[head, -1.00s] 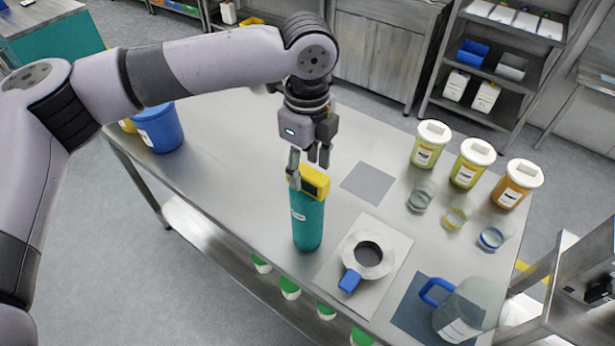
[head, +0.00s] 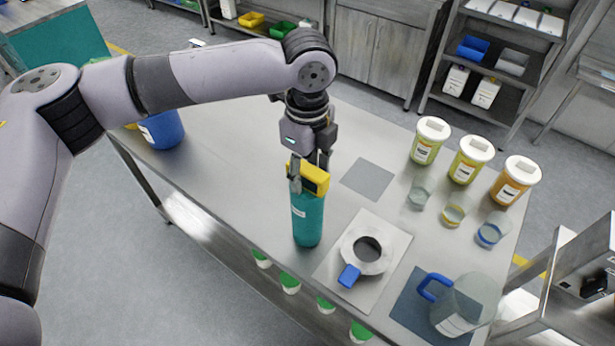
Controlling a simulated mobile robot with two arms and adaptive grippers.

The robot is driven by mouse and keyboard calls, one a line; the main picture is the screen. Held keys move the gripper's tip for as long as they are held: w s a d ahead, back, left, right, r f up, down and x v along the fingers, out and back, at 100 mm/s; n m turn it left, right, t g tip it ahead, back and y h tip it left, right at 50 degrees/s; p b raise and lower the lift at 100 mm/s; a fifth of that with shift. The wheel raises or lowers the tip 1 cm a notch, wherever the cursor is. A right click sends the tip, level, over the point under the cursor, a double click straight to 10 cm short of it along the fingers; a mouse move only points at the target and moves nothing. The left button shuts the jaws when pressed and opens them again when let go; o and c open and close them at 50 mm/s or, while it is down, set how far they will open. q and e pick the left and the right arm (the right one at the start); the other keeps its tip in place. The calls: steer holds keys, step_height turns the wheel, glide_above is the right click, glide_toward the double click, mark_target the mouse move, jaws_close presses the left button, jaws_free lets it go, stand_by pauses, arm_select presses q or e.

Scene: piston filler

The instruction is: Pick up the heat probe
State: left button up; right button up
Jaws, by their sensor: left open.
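The heat probe appears to be the yellow block-shaped head (head: 315,179) on top of an upright teal cylinder (head: 308,220) near the front edge of the table. Whether more of it reaches down inside the cylinder is hidden. My left gripper (head: 308,174) points down over the yellow head and is open. One finger is in front of the head's left end, and the other is partly hidden behind it. I cannot tell whether the fingers touch it. My right gripper is not in view.
A white ring with a blue tab (head: 368,250) lies right of the cylinder. A clear jug with a blue handle (head: 465,305) stands farther right. Several lidded tubs (head: 470,160) and small glass beakers (head: 455,212) stand along the right side. A blue bucket (head: 163,130) stands at left. The table's middle is clear.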

arm_select(q)
steer(key=shift+f, duration=0.1)
steer(key=shift+c, duration=0.3)
jaws_close()
stand_by(0.5)
